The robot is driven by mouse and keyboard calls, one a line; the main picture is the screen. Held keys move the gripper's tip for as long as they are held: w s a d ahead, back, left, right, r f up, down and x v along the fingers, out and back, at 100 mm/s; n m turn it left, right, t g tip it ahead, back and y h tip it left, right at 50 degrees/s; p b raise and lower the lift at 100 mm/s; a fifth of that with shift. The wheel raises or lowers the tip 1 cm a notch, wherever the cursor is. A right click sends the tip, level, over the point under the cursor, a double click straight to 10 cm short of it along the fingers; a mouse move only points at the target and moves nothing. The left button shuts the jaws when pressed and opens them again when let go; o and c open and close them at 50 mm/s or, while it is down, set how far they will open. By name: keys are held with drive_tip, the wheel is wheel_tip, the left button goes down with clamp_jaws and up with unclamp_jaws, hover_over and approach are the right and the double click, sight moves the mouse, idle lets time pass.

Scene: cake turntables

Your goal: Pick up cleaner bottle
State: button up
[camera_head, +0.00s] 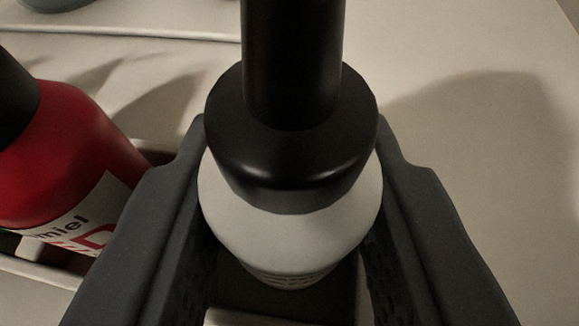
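A white bottle with a glossy black cap and tall black top (290,220) fills the middle of the view, seen from above. It stands between the two dark grey fingers of my gripper (292,165). The fingers lie against its left and right sides with no clear gap. The lower part of the bottle is mostly hidden by its own body and the fingers. I cannot tell whether its base rests on something.
A red bottle with a black top and white label (62,160) stands close on the left, in a pale tray (50,272). A pale ledge (140,28) runs across the upper left. The pale surface to the right is bare, with a shadow on it.

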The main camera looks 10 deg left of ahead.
sight(295, 120)
drive_tip(key=shift+c, duration=0.3)
drive_tip(key=shift+s+r+p, duration=0.1)
drive_tip(key=shift+r+p, duration=0.7)
drive_tip(key=shift+r, duration=1.05)
drive_tip(key=s+d+b, duration=0.2)
drive_tip(key=s+d, duration=0.2)
drive_tip(key=s, duration=1)
drive_tip(key=shift+r, duration=0.4)
drive_tip(key=shift+o, duration=0.3)
drive_tip(key=shift+s+d+r+b, duration=0.2)
drive_tip(key=shift+s+b, duration=0.35)
drive_tip(key=shift+b, duration=0.7)
